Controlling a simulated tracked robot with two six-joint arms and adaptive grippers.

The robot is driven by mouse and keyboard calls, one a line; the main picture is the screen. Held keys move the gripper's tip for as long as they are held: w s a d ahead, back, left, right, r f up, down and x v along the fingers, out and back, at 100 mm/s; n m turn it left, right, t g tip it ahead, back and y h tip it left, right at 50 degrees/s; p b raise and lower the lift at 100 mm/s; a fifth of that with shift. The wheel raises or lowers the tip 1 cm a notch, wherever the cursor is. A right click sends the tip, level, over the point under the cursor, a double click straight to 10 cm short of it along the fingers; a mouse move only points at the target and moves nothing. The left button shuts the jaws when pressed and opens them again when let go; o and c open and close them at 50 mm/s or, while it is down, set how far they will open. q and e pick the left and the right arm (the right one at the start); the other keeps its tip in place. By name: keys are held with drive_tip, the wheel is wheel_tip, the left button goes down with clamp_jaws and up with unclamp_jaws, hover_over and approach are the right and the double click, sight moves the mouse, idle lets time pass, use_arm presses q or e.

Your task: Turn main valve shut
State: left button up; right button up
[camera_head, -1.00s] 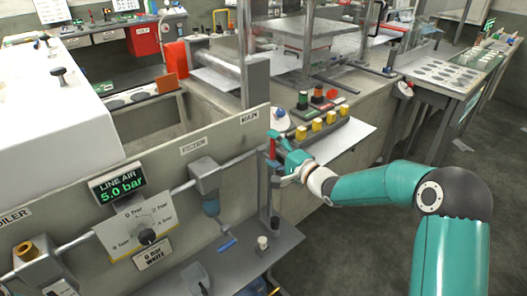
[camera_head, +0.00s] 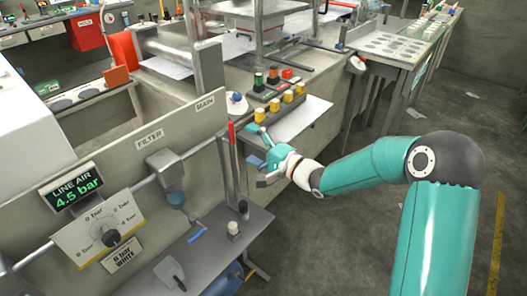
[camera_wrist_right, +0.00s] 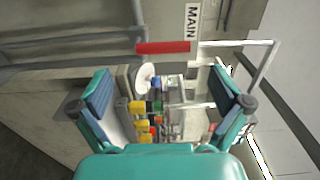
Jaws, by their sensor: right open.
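The main valve's red handle (camera_head: 231,132) stands upright at the right end of the grey panel, beside the MAIN label (camera_head: 205,103). In the right wrist view the red handle (camera_wrist_right: 163,47) lies crosswise beyond the fingertips, next to the MAIN label (camera_wrist_right: 191,22). My right gripper (camera_head: 257,156) is open and empty, to the right of the handle and apart from it. Its two spread fingers show in the wrist view (camera_wrist_right: 160,88). The line air display (camera_head: 76,187) reads 4.5 bar. My left gripper is not in view.
A pressure dial (camera_head: 110,238) and a filter (camera_head: 167,170) sit on the panel to the left. A shelf (camera_head: 225,250) with small items juts out below. A box with yellow buttons (camera_head: 274,105) stands behind my gripper.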

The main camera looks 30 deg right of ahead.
drive_tip(key=v, duration=0.5)
drive_tip(key=shift+f, duration=0.1)
drive_tip(key=shift+a, duration=0.1)
